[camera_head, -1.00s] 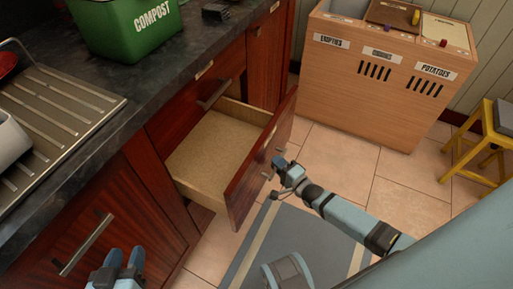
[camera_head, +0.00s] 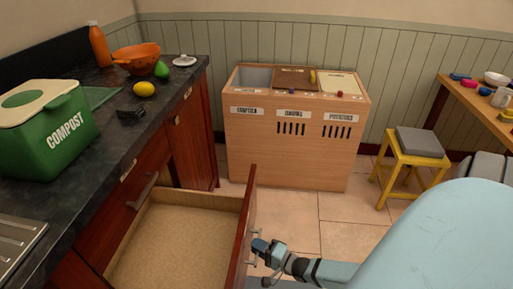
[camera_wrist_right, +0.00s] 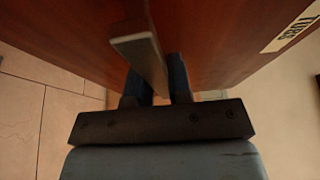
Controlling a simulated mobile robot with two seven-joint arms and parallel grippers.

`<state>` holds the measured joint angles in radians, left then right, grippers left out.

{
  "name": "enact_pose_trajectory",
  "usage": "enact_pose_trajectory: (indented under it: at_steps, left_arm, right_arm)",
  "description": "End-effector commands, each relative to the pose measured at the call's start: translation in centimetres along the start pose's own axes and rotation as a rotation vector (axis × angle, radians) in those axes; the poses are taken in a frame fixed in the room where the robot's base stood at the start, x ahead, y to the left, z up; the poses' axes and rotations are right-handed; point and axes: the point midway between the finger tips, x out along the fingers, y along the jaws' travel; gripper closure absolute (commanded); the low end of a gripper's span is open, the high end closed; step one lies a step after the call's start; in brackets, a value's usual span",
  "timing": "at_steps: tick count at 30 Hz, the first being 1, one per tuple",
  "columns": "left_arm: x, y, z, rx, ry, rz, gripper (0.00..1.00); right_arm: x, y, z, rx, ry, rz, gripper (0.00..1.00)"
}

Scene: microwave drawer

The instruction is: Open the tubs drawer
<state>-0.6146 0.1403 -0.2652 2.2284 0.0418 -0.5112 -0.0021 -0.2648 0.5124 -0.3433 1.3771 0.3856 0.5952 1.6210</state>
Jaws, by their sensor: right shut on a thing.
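The tubs drawer (camera_head: 247,222) is pulled out from the dark red wooden counter, and its pale inside looks empty in the part I see. Its front edge shows in the head view, and its near end is cut off by the frame. In the right wrist view the drawer front (camera_wrist_right: 75,35) fills the top, with an upside-down TUBS label (camera_wrist_right: 291,28). My right gripper (camera_head: 260,247) is at the outer face of the front. Its dark blue fingers (camera_wrist_right: 160,84) are shut on the metal bar handle (camera_wrist_right: 138,50). My left gripper is out of view.
The counter holds a green compost bin (camera_head: 45,130), a lemon (camera_head: 144,89) and an orange colander (camera_head: 136,59). A wooden sorting cabinet (camera_head: 290,150) stands beyond the drawer. A yellow stool (camera_head: 410,160) is at right. Tiled floor (camera_head: 285,210) is clear between drawer and cabinet.

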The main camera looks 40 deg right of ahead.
Motion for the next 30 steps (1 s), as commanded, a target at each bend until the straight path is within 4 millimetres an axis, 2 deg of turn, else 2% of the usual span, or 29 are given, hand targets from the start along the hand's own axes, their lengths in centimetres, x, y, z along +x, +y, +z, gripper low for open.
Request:
enact_pose_trajectory:
  at_steps: [1,4,12,16,20,30]
  left_arm:
    - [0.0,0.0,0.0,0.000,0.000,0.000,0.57]
    - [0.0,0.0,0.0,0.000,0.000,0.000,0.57]
    - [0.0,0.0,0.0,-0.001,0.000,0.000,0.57]
    - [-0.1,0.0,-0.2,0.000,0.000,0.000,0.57]
    - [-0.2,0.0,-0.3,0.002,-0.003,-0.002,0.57]
    - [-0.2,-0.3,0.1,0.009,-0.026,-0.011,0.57]
  right_arm:
    - [0.0,0.0,0.0,-0.001,0.000,-0.001,0.79]
    - [0.0,0.0,0.0,-0.001,0.000,-0.001,0.56]
    - [0.0,0.0,0.0,0.000,0.000,0.000,0.55]
    - [-0.9,0.0,0.0,0.000,0.000,0.001,0.55]
    - [-3.1,-0.1,0.0,0.000,-0.001,0.004,0.55]
    - [-10.7,-0.1,0.0,-0.001,0.000,0.004,0.55]
